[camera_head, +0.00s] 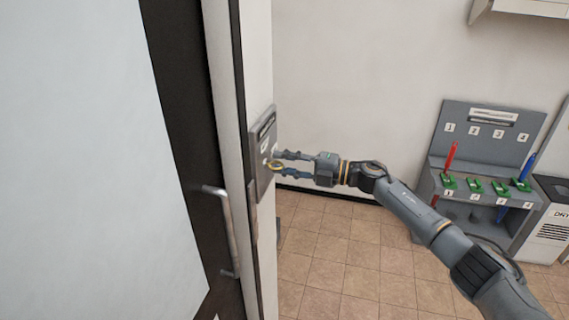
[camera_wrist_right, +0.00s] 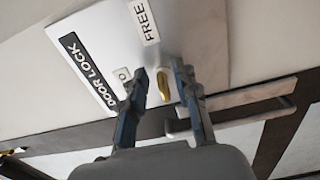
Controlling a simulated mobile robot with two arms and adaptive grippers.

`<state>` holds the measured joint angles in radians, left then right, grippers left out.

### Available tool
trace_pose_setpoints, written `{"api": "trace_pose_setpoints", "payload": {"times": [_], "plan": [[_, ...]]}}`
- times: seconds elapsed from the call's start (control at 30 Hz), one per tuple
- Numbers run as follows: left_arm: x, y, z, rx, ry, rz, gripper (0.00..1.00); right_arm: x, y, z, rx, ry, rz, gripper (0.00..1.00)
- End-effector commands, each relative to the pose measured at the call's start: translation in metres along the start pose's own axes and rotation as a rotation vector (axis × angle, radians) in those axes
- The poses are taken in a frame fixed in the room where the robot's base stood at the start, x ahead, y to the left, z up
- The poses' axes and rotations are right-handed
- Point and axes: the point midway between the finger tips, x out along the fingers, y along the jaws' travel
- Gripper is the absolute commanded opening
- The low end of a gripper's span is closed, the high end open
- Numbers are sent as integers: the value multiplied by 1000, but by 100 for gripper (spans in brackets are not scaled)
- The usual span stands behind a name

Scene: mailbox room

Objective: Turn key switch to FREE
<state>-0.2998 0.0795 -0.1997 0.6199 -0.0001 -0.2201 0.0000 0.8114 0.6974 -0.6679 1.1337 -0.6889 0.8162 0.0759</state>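The key switch panel (camera_head: 261,150) is a grey plate on the narrow wall beside the door. In the right wrist view the panel (camera_wrist_right: 100,45) is tilted and carries the labels "DOOR LOCK" and "FREE" (camera_wrist_right: 144,20). A third label (camera_wrist_right: 122,75) is partly hidden by a finger. A gold key (camera_wrist_right: 163,85) sticks out of the panel. My right gripper (camera_head: 278,164) reaches the panel from the right. Its fingers, seen in the wrist view (camera_wrist_right: 159,80), stand on either side of the key with gaps, so it is open. The left gripper is out of view.
A door with a metal handle (camera_head: 226,230) stands at left, close below the panel. A grey station (camera_head: 490,135) with numbered slots, green pieces and red and blue sticks stands at right. A bin (camera_head: 552,225) is beside it. Tiled floor (camera_head: 345,250) is clear between.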

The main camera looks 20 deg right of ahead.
Motion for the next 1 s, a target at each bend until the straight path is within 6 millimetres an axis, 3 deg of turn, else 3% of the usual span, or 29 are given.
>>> {"api": "trace_pose_setpoints", "payload": {"times": [0.13,0.27,0.7,1.0], "plan": [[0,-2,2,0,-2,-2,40,-2,-1,0,0,1,-1,30],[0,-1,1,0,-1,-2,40,-17,-1,0,0,0,-2,30],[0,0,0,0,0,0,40,-103,-2,0,2,-1,-2,30],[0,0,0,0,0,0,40,-120,0,0,0,1,1,30]]}}
